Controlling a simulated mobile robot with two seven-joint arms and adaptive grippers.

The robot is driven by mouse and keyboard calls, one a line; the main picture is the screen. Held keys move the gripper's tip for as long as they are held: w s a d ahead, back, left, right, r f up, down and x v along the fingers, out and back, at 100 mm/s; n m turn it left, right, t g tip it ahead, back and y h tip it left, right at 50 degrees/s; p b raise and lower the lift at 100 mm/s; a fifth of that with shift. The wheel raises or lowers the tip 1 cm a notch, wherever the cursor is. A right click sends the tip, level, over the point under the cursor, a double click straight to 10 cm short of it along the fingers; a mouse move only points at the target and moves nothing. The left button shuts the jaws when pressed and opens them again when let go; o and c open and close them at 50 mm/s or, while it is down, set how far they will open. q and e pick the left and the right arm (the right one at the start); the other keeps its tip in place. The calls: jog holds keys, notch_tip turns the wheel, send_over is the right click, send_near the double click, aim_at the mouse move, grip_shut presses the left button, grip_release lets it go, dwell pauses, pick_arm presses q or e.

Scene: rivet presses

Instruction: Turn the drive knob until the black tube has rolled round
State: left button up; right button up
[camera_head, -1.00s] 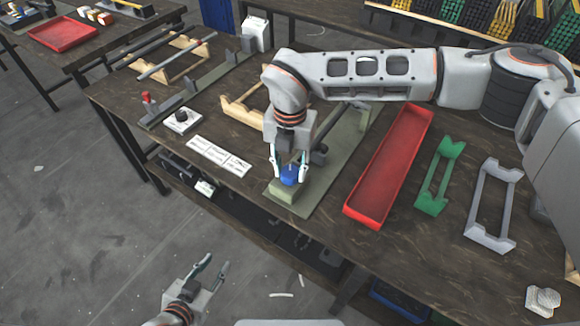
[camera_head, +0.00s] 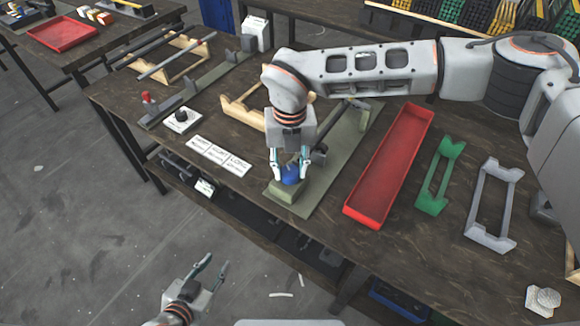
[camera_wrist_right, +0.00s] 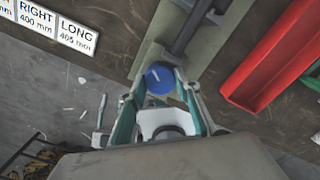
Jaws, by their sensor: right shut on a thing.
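The drive knob (camera_head: 291,174) is blue and sits on a green block at the front end of a green base plate (camera_head: 325,189). My right gripper (camera_head: 291,172) reaches down over it and is shut on it. In the right wrist view the knob (camera_wrist_right: 160,77) lies between the fingertips, with a white mark on its face. A dark tube (camera_head: 344,122) runs along the plate behind the gripper; the arm hides part of it. My left gripper (camera_head: 215,267) is open and empty, low in front of the table.
A red tray (camera_head: 430,118), a green cradle (camera_head: 440,176) and a grey cradle (camera_head: 495,205) stand right of the plate. A label card (camera_head: 222,156) and a black knob on a white box (camera_head: 182,120) lie to the left. A wooden rack (camera_head: 238,110) stands behind the arm.

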aim_at(290, 171)
jog(key=o, duration=1.1)
notch_tip(290, 171, up, 12)
